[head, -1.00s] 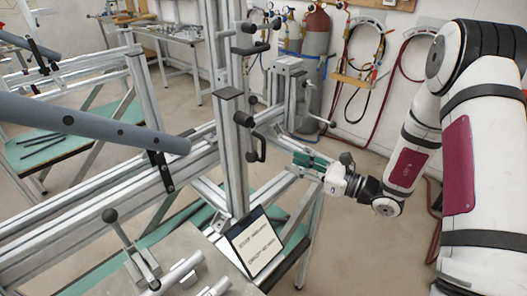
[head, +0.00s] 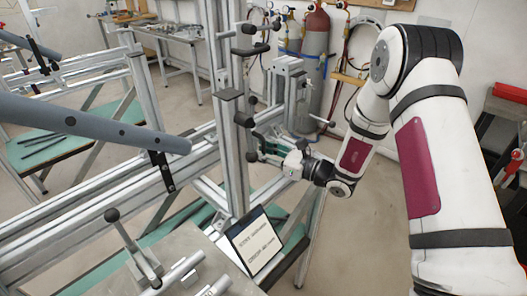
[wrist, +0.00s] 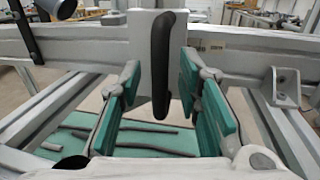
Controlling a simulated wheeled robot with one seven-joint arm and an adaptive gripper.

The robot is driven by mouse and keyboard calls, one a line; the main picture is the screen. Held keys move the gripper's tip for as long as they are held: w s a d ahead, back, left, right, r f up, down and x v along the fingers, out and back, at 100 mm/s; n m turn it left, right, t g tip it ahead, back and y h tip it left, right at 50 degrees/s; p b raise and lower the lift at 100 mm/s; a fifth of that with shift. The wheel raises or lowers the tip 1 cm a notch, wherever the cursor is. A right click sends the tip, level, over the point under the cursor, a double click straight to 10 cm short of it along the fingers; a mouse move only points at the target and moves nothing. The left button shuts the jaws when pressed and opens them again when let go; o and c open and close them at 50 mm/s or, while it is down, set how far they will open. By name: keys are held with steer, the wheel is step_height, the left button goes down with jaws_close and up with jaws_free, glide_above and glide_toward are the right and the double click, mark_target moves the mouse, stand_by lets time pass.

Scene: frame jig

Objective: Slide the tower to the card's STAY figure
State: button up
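The tower (head: 232,150) is an upright aluminium profile standing on the long horizontal rail. Black handles and knobs stick out of its right side. The card (head: 254,242) is a white sheet in a dark frame at the tower's foot, with two lines of print too small to read surely. My gripper (head: 268,148) is at the tower's right side, by its lower black handle. In the wrist view, the upright black handle (wrist: 162,65) stands between my gripper's teal pads (wrist: 160,95), with a gap on each side. My gripper is open.
The horizontal rail (head: 95,205) runs left of the tower, with a grey tube (head: 90,122) above it. A metal plate with a toggle clamp (head: 135,250) is in front. Gas cylinders (head: 316,45) stand behind. Open floor (head: 375,215) is at right.

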jaws_close()
steer(key=w+d+b, duration=0.2)
steer(key=w+d, duration=0.2)
steer(key=shift+d+b, duration=0.1)
steer(key=shift+b, duration=0.2)
jaws_free()
